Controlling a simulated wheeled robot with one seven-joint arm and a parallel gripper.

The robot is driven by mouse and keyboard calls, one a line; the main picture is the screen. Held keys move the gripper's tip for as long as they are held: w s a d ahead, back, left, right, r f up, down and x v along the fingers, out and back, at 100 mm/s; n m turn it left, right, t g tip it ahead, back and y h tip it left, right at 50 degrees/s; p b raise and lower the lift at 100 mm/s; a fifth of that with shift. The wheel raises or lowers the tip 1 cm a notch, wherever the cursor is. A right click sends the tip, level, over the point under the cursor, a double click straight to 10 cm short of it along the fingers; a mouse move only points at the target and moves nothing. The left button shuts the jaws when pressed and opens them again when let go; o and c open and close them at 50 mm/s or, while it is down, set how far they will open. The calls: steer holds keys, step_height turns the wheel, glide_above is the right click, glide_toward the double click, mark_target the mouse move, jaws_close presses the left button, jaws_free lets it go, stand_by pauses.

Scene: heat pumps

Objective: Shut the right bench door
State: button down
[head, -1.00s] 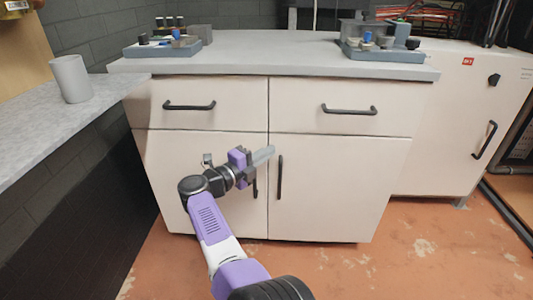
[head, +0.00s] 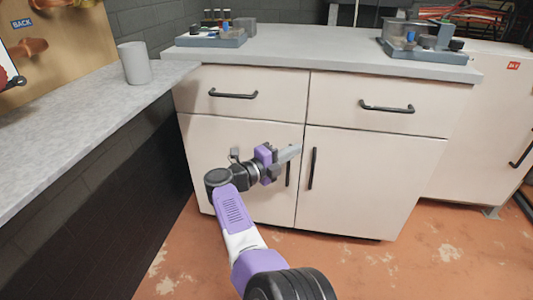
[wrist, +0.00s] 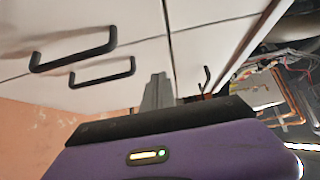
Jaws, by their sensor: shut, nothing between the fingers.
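The bench is a pale cabinet with a grey top, two drawers above and two doors below. In the head view its right door (head: 363,186) looks flush with the left door (head: 240,150); no clear gap shows. The right door's black upright handle (head: 312,168) is beside the middle seam. My gripper (head: 294,152) is shut and empty, in front of the left door near the seam, pointing right. I cannot tell whether it touches a door. In the wrist view its grey fingers (wrist: 157,92) show near the sideways-seen fronts, with the right door's handle (wrist: 103,73) to their left.
A grey counter (head: 85,110) with a cup (head: 134,63) stands on the left. Trays (head: 212,39) of small parts sit on the bench top. Another pale cabinet (head: 480,130) stands at the right. The orange floor (head: 400,265) in front of the bench is clear.

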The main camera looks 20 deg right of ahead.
steer(key=w+a+b, duration=0.2)
steer(key=a+b, duration=0.2)
steer(key=a, duration=0.2)
steer(key=shift+w+a, duration=0.3)
steer(key=shift+a, duration=0.1)
